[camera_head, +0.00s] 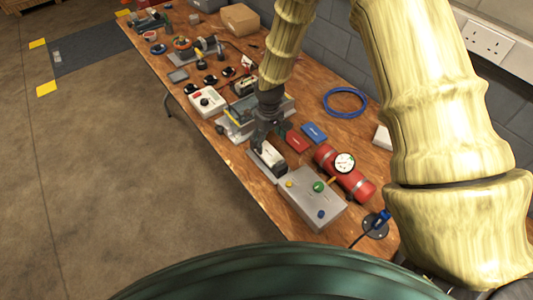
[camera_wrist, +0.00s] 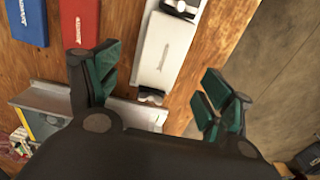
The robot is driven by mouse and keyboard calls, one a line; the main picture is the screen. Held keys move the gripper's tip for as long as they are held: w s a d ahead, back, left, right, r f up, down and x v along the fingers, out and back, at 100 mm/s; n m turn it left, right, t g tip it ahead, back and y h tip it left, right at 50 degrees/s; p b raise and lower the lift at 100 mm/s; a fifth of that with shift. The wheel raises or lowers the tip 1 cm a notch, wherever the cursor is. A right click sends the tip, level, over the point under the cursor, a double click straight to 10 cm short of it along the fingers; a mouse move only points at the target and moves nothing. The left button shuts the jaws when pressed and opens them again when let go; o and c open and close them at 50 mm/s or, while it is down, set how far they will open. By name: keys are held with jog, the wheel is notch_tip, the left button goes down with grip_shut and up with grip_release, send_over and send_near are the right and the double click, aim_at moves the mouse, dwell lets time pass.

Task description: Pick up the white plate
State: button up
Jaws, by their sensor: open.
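A white plate-like piece (camera_wrist: 165,48) with dark lettering lies on a grey base in the wrist view, top centre. It also shows in the head view (camera_head: 271,157), just below my gripper. My gripper (camera_wrist: 162,85) is open and empty, its green-padded fingers spread. One finger is to the left of the white piece and the other to the right in the wrist view. In the head view my gripper (camera_head: 262,138) points down over the table beside the white piece. I cannot tell the exact height gap, and contact is not seen.
Red (camera_head: 296,140) and blue (camera_head: 314,132) lettered pieces lie close by. A grey box with coloured buttons (camera_head: 312,196) and a red cylinder with a gauge (camera_head: 360,186) stand near. A grey metal fixture (camera_head: 236,122) is on the other side. Open floor lies left of the table.

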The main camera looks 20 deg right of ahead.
aim_at(269, 153)
jog(key=shift+s+a+f+p, duration=0.1)
jog(key=shift+s+f+p, duration=0.1)
jog(key=shift+f+p, duration=0.55)
jog(key=shift+s+f+p, duration=0.15)
jog(key=shift+f+p, duration=0.3)
jog(key=shift+f, duration=1.6)
jog(key=shift+c, duration=0.4)
jog(key=c, duration=1.1)
